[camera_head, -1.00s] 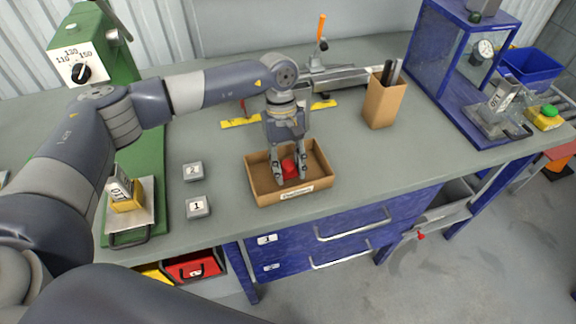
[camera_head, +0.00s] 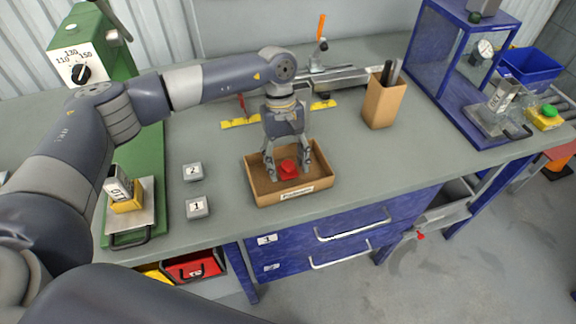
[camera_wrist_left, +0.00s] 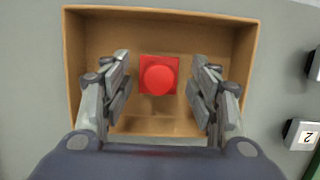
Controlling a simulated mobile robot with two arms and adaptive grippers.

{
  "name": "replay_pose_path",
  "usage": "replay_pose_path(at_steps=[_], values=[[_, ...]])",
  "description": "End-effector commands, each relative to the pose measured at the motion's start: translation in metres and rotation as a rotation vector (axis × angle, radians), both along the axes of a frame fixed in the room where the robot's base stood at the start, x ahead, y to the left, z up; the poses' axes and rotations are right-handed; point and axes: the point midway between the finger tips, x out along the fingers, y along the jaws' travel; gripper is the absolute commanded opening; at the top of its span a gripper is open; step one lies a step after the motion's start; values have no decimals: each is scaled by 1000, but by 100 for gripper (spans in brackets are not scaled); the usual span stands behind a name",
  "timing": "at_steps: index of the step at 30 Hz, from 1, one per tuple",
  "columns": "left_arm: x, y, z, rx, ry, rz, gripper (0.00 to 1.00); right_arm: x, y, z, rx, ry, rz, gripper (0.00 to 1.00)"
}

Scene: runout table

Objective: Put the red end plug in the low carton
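The red end plug (camera_head: 288,169) lies on the floor of the low carton (camera_head: 259,196), a shallow open brown box with a label on its front wall. In the left wrist view the plug (camera_wrist_left: 158,76) shows a square base with a round top, inside the carton (camera_wrist_left: 74,60). My left gripper (camera_head: 287,172) points down into the carton. Its fingers are spread either side of the plug, with a gap on each side, so the gripper (camera_wrist_left: 160,98) is open and empty. My right gripper is not in view.
Two grey blocks marked 1 (camera_head: 197,208) and 2 (camera_head: 192,172) stand left of the carton. A tall brown box (camera_head: 383,105) with dark tools stands behind right. The green machine (camera_head: 150,180) is at left. The bench right of the carton is clear.

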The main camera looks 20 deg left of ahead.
Motion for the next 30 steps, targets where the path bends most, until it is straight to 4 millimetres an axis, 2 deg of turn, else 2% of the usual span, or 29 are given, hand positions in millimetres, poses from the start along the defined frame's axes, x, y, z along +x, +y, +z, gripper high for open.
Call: replay_pose_path(at_steps=[1, 3, 9, 13, 19, 30], values=[[5, 2, 8, -3, -9, 2, 55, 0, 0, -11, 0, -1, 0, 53], [9, 4, 25, -3, -10, 2, 55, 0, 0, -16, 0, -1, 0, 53], [18, 11, 68, -3, -7, 1, 55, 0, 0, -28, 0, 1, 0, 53], [22, 14, 88, -3, -7, 1, 55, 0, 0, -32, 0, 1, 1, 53], [24, 16, 102, -4, -4, -1, 55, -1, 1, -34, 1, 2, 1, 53], [24, 16, 103, -4, -4, -1, 55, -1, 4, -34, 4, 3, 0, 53]])
